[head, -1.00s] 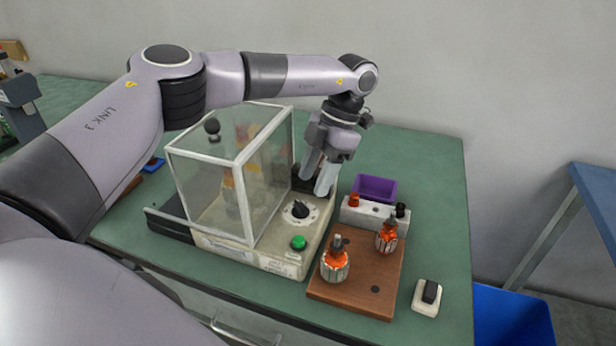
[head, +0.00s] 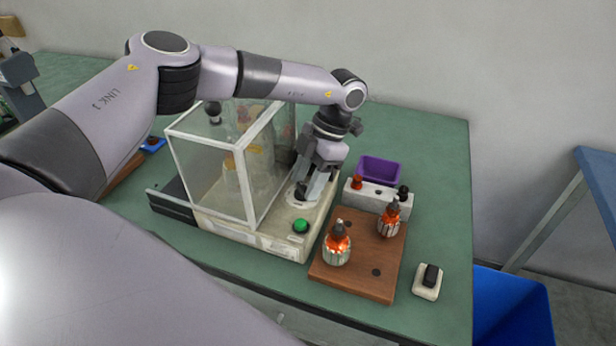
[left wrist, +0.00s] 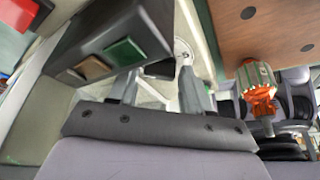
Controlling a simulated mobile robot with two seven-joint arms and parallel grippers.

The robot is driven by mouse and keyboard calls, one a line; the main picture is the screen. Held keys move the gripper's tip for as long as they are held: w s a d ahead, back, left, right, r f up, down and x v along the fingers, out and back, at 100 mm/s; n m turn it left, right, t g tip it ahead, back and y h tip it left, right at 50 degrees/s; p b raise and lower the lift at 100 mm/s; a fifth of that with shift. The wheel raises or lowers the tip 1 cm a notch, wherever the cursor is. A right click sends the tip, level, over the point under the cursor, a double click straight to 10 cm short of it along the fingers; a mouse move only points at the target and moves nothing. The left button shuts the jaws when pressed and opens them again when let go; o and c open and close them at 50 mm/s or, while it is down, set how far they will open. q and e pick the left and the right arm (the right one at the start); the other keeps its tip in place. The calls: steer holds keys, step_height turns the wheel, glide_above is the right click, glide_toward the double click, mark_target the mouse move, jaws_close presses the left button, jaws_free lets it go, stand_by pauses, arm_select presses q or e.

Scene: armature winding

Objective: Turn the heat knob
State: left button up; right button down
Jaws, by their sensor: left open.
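The heat knob (head: 300,191) is a dark pointer knob on a round white dial, on top of the cream base of the winding machine (head: 282,243). My left gripper (head: 309,190) is open and points down at the dial, its fingertips close around the knob and partly hiding it in the head view. In the left wrist view, a dark shape that looks like the knob (left wrist: 160,69) shows between the two fingertips (left wrist: 158,78), near the white dial edge (left wrist: 182,47). I cannot tell whether the fingers touch it. My right gripper is not in view.
A clear guard box (head: 225,180) stands left of the gripper. A green button (head: 301,226) is in front of the knob. To the right are a wooden board (head: 358,275) with two copper-wound armatures, a grey terminal block (head: 376,199), a purple bin (head: 381,170) and a switch (head: 428,281).

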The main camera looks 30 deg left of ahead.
arm_select(q)
steer(key=c, duration=0.8)
steer(key=shift+o, duration=0.2)
